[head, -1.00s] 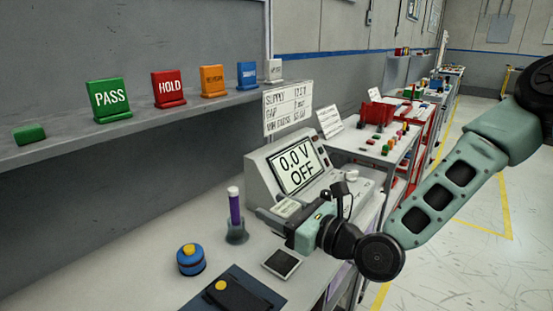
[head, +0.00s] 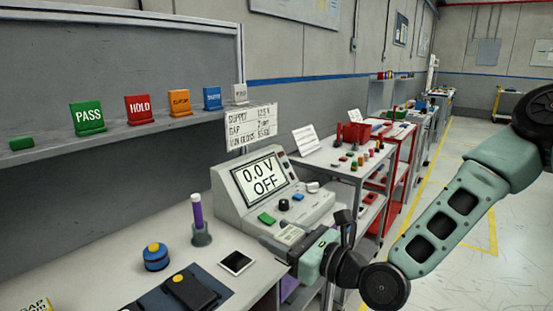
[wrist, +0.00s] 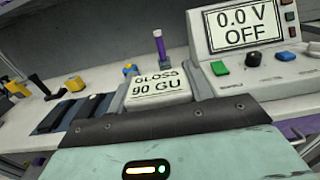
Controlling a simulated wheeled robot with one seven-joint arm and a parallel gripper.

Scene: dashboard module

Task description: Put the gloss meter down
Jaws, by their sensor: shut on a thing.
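My gripper (head: 300,250) is shut on the gloss meter (wrist: 158,90), a pale box whose top reads "GLOSS 90 GU" in the wrist view. Dark fingers flank it on both sides. In the head view the gloss meter (head: 291,234) shows only in part at the gripper's tip, near the front of the grey console. The console (head: 228,207) has a screen reading "0.0 V OFF" and also shows in the wrist view (wrist: 268,78). I cannot tell whether the meter touches the bench.
On the bench (head: 120,270) stand a purple-filled flask (head: 198,225), a blue-and-yellow pot (head: 156,257), a small dark-topped plate (head: 237,262) and a dark mat with a black device (head: 190,289). A shelf (head: 60,150) holds coloured signs. Bare bench lies between these items.

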